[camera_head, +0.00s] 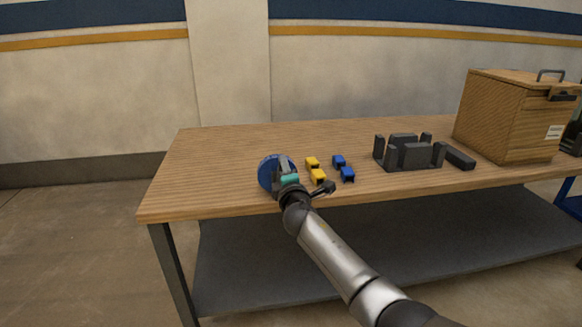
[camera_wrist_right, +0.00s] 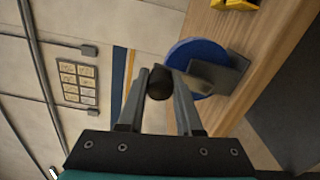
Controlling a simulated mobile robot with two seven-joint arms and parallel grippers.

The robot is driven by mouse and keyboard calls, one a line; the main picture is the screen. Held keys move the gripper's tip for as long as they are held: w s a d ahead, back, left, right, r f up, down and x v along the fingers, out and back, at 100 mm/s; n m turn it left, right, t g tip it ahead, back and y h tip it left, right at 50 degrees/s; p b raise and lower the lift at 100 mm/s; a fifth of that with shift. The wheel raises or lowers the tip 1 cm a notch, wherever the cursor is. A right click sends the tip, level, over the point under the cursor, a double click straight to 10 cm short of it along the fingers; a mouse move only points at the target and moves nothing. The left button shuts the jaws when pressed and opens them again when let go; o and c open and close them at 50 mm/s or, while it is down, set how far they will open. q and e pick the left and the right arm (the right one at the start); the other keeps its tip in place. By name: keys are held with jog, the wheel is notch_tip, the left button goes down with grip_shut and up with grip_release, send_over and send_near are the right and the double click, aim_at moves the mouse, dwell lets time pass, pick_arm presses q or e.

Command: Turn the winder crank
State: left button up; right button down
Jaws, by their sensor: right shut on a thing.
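The winder shows as a blue disc (camera_head: 266,172) near the table's front left edge, partly hidden behind my right gripper (camera_head: 284,169). In the right wrist view the blue disc (camera_wrist_right: 188,52) stands beyond the fingers, with a grey block (camera_wrist_right: 222,74) in front of it. A dark rounded crank knob (camera_wrist_right: 159,84) sits between the two fingertips of my right gripper (camera_wrist_right: 160,80), which is shut on it. The rest of the crank arm is mostly hidden. My left gripper is not in view.
A dark grey fixture (camera_head: 415,155) and a wooden box (camera_head: 505,120) stand farther right. The table's left and back are clear.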

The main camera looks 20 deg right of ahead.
jog(key=shift+w+a+r+n, duration=0.1)
jog(key=shift+a+n, duration=0.25)
jog(key=shift+n, duration=0.15)
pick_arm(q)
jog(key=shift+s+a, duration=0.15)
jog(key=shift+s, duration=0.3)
pick_arm(e)
jog(key=shift+a+n, duration=0.25)
jog(key=shift+n, duration=0.25)
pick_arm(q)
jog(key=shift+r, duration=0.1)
pick_arm(e)
jog(key=shift+w, duration=0.1)
jog(key=c, duration=0.6)
grip_release()
